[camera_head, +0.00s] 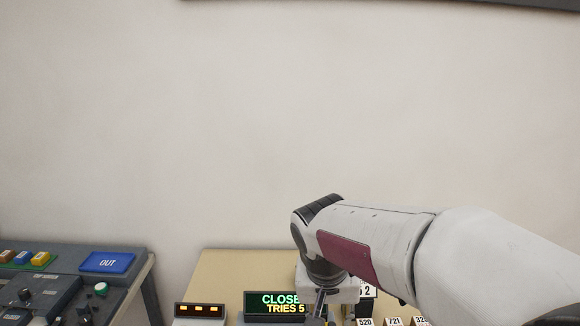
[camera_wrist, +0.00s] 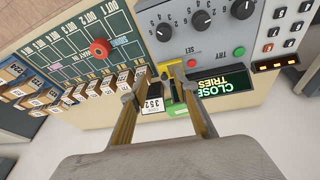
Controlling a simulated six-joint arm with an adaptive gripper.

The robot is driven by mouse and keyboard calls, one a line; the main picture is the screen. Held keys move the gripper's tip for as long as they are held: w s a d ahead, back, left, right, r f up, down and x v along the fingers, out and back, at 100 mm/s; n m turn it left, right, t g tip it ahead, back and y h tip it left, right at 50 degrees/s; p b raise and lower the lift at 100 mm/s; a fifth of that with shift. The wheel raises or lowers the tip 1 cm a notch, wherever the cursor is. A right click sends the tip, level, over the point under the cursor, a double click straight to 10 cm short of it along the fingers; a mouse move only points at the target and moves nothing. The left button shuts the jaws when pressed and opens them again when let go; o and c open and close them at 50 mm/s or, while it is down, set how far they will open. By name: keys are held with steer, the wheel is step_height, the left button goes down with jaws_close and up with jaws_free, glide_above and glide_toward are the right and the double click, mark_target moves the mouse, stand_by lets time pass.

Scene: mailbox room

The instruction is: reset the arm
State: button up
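My arm reaches in from the right in the head view and bends downward over the table. My gripper (camera_wrist: 157,88) shows in the wrist view with its two fingers apart and pointing at the panel below. A small block labelled 352 (camera_wrist: 153,104) lies between the fingers in the picture, next to a green and yellow part; I cannot tell whether the fingers touch it. In the head view the fingertips are hidden below the frame.
A display (camera_head: 276,305) reads CLOSE and TRIES 5. A grey console with a blue OUT plate (camera_head: 107,262) stands at left.

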steer(key=s+d+r+t, duration=0.1)
steer(key=s+d, duration=0.3)
steer(key=s, duration=0.7)
steer(key=s+d+r+n+t+y, duration=0.1)
steer(key=s+d, duration=0.4)
steer(key=s, duration=0.7)
steer(key=shift+d, duration=0.2)
steer(key=shift+o, duration=0.3)
steer(key=shift+s, duration=0.1)
